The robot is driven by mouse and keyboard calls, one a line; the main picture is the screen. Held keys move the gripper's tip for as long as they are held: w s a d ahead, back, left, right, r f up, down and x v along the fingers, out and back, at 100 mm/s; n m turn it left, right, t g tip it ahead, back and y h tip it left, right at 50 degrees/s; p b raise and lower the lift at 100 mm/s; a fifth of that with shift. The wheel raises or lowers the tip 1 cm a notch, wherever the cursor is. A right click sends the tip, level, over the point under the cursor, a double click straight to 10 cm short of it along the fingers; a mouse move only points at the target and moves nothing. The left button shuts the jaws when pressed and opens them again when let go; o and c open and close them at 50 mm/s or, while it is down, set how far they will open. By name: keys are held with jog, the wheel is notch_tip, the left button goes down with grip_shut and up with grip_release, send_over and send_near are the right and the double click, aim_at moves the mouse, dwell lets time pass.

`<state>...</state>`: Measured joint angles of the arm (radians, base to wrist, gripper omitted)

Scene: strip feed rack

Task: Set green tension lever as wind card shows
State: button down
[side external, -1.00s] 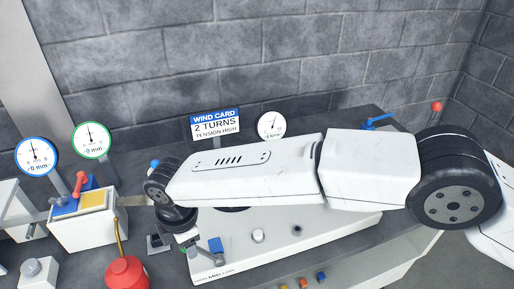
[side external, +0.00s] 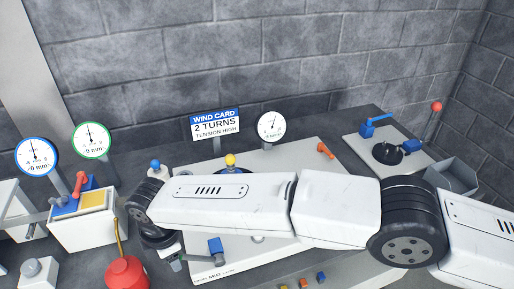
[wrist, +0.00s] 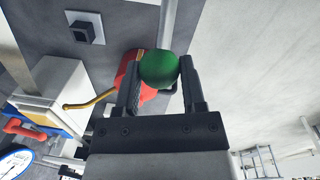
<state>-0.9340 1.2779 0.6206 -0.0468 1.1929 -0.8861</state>
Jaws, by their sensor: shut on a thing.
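The green ball knob (wrist: 160,68) of the tension lever sits between the two fingers of my gripper (wrist: 160,82) in the wrist view. The fingers are shut on it, one on each side. In the side view my wrist covers most of this spot, at the left end of the white machine plate (side external: 290,160). The wind card (side external: 216,124) stands behind the plate and reads "2 TURNS, TENSION HIGH".
A red oil can (side external: 126,272) stands close to my gripper, also behind the knob in the wrist view (wrist: 127,68). A white box with a red lever (side external: 80,182) is at left. Blue (side external: 155,164) and yellow (side external: 230,160) knobs rise behind my arm. Dials stand at the back.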

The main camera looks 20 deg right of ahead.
jog(key=shift+a+f, duration=0.5)
jog(key=shift+a, duration=0.1)
jog(key=shift+c, duration=1.4)
grip_release()
jog(key=shift+o, duration=0.4)
jog(key=shift+f, duration=0.1)
jog(key=shift+s+d+r, duration=0.1)
jog(key=shift+s+r, duration=0.05)
jog(key=shift+r, duration=1.8)
jog(key=shift+s+r, duration=0.1)
jog(key=shift+r, duration=1.85)
jog(key=shift+w+d, duration=0.1)
